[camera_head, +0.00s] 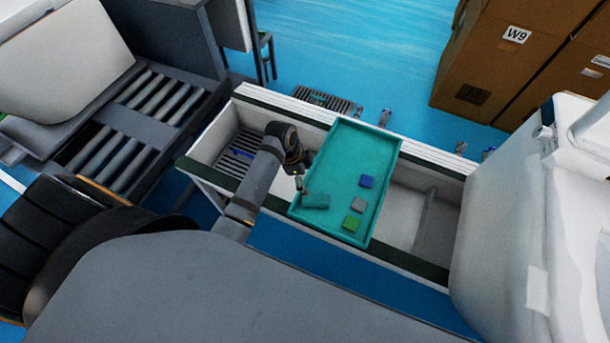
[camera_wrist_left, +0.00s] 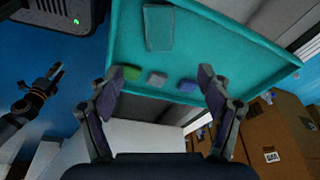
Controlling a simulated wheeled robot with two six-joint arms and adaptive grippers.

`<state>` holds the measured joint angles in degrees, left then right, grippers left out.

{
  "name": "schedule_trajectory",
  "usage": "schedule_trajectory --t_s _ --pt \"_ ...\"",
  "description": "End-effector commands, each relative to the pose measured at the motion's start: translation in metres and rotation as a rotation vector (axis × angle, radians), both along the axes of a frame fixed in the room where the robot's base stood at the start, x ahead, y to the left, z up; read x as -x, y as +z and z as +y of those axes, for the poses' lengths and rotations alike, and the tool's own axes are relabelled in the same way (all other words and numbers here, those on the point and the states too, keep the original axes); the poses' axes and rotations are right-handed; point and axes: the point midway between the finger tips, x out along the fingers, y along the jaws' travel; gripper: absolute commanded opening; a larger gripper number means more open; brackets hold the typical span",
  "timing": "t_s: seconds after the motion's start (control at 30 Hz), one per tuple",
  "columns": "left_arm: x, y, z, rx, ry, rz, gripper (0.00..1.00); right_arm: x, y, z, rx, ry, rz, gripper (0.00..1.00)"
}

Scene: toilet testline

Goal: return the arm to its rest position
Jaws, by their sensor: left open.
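My left gripper (camera_head: 302,185) is at the left edge of a teal tray (camera_head: 347,146) in the head view, close to a teal block (camera_head: 315,201) lying in it. In the left wrist view the same gripper (camera_wrist_left: 160,78) has its fingers spread with nothing between them. The teal block (camera_wrist_left: 158,27) lies beyond the fingertips, apart from them. A second dark gripper (camera_wrist_left: 56,76), apparently my right one, shows at the left of the wrist view over blue floor; its jaw state is unclear.
The tray holds a blue (camera_head: 367,181), a grey (camera_head: 358,204) and a green block (camera_head: 351,223). It rests across a long white trough (camera_head: 283,113). White toilet-like ware (camera_head: 505,225) stands at right, a roller conveyor (camera_head: 152,105) at left. Brown boxes (camera_head: 508,70) stand at the back.

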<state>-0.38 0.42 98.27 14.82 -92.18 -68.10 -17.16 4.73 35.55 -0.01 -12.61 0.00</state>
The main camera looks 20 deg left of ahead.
Motion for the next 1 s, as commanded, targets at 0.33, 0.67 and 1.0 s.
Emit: schedule_trajectory --t_s 0.33,0.67,1.0 --pt "0.001 0.005 0.001 0.001 0.0 0.0 0.78 0.0 0.0 0.0 0.0 0.0 0.0 0.4" --pt "0.003 0.005 0.003 -0.005 0.02 0.001 0.78 0.001 0.0 0.003 -0.004 -0.002 0.001 0.4" --pt "0.072 0.039 0.05 -0.091 0.617 -0.018 0.78 0.001 0.0 0.004 -0.005 -0.002 0.001 0.4"
